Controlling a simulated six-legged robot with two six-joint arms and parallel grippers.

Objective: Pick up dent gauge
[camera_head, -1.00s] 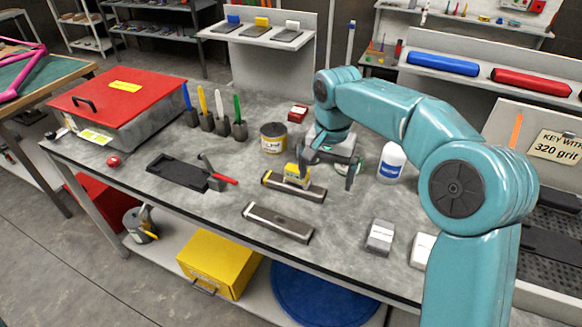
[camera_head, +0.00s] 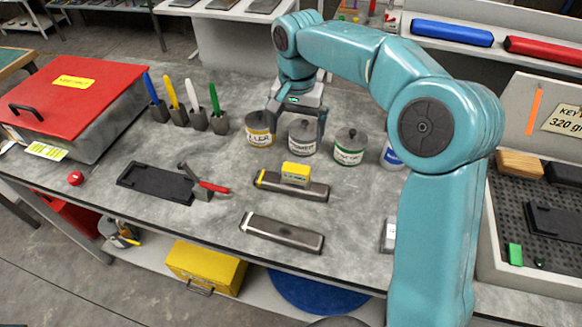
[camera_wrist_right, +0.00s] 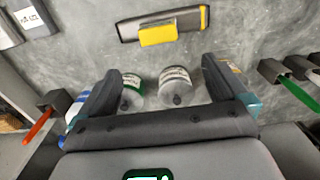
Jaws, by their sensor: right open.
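No thing here is clearly marked as the dent gauge. A dark bar (camera_head: 310,189) with a yellow end lies mid-table, and a small yellow block (camera_head: 296,173) sits on it. Both also show at the top of the right wrist view, as the bar (camera_wrist_right: 190,22) and the yellow block (camera_wrist_right: 157,36). A second, plain metal bar (camera_head: 282,233) lies nearer the front edge. My right gripper (camera_head: 297,116) is open and empty behind the yellow block, over the paint cans. In the right wrist view its fingers (camera_wrist_right: 162,85) stand apart. My left gripper is out of view.
Cans with yellow (camera_head: 260,130), grey (camera_head: 302,138) and green (camera_head: 349,147) bands stand close around my right gripper. A black tray (camera_head: 155,183) and a red-handled tool (camera_head: 207,185) lie left of the bars. A red-lidded box (camera_head: 65,90) stands far left.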

